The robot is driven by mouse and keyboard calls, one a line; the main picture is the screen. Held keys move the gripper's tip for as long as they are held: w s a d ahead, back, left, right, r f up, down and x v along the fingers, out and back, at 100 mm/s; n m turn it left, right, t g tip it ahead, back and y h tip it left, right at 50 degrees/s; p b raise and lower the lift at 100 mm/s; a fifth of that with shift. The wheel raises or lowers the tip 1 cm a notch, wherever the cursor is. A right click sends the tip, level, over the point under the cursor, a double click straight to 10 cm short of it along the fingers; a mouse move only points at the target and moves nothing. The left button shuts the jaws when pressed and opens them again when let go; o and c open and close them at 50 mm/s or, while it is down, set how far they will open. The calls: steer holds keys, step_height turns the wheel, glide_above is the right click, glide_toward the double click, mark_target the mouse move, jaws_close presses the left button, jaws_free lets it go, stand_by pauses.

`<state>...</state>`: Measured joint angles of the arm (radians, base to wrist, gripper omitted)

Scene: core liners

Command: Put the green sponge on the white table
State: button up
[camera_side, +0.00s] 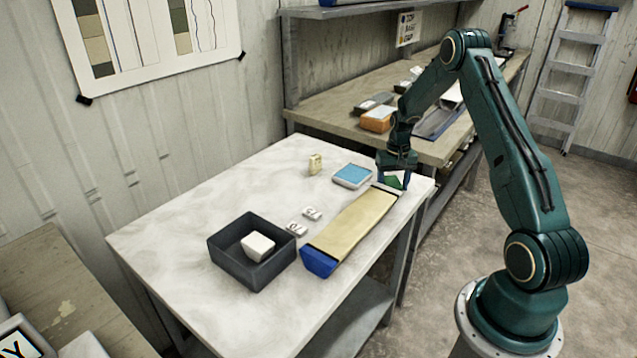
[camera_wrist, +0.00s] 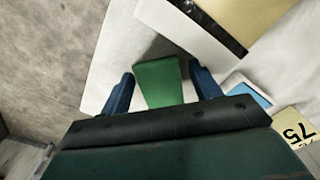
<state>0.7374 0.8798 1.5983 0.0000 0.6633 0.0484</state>
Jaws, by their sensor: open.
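The green sponge (camera_wrist: 159,84) lies between the two blue fingers of my gripper (camera_wrist: 162,88) in the wrist view. White surface shows between the sponge and each finger. In the side view the sponge (camera_side: 392,182) shows under my gripper (camera_side: 394,180), at the far right corner of the white table (camera_side: 170,228). My gripper is open and points down around the sponge. The wrist view suggests the sponge is on or close above the tabletop; I cannot tell exactly.
A long tan core liner with a blue end (camera_side: 348,230) lies close to the sponge. A blue-topped box (camera_side: 352,176), a small beige block (camera_side: 315,164), two numbered tags (camera_side: 311,213) and a dark tray (camera_side: 223,257) with a white block (camera_side: 258,246) stand on the table. The left part is clear.

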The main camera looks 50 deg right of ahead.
mark_target(392, 183)
step_height(392, 183, up, 12)
stand_by(0.6)
steer(key=shift+r, duration=0.1)
stand_by(0.4)
steer(key=s+a+r+n+t+h, duration=0.1)
steer(key=s+a+r+n, duration=0.1)
steer(key=a+r, duration=0.7)
steer(key=s+a+r+n+t, duration=0.1)
steer(key=s+a+r+n, duration=0.1)
steer(key=a+r, duration=0.8)
steer(key=s+a+f+n+t+y, duration=0.1)
steer(key=s+a+n+t, duration=0.2)
steer(key=s+a, duration=1.2)
steer(key=shift+s+a+n+t, duration=0.35)
steer(key=shift+s+n, duration=0.4)
steer(key=shift+n, duration=0.25)
